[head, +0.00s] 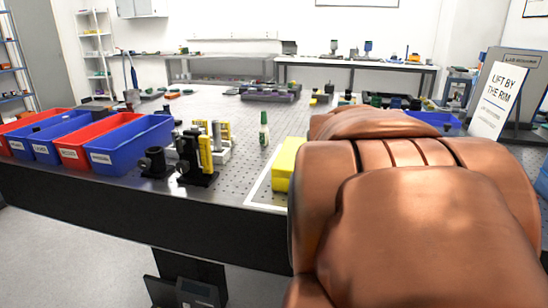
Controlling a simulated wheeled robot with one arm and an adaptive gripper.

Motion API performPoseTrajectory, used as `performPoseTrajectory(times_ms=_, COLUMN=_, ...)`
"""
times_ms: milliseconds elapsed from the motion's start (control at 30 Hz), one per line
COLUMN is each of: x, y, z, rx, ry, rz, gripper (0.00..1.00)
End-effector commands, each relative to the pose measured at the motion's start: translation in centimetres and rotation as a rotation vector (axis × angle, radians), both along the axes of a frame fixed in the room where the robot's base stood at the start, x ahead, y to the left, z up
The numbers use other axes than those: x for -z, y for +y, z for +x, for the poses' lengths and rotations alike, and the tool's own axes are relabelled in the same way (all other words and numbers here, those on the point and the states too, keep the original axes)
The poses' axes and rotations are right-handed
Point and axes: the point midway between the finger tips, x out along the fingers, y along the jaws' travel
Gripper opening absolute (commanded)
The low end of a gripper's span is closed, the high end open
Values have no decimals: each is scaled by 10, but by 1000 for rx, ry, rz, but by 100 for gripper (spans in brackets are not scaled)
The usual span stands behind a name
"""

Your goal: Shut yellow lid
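A yellow block-like thing (287,165) shows near the front edge of the dark optical table, just left of my arm. It may be the yellow lid or part of what carries it, but my copper-coloured arm covers its right side. I cannot tell whether a lid there is open or shut. My gripper does not show; my arm fills the right front of the head view.
Red and blue bins, including a blue bin (118,157), line the table's left front. A "LIFT BY THE RIM" sign (497,98) stands at right. Bare perforated tabletop (215,105) lies behind.

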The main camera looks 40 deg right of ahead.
Motion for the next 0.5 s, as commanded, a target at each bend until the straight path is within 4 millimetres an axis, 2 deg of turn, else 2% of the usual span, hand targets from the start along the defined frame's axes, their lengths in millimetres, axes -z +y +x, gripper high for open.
performPoseTrajectory(times_ms=33, x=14, y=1, z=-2, rx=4, ry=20, rz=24, gripper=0)
performPoseTrajectory(times_ms=467, x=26, y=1, z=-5, rx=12, ry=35, rz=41, gripper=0)
performPoseTrajectory(times_ms=500, x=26, y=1, z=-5, rx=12, ry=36, rz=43, gripper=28)
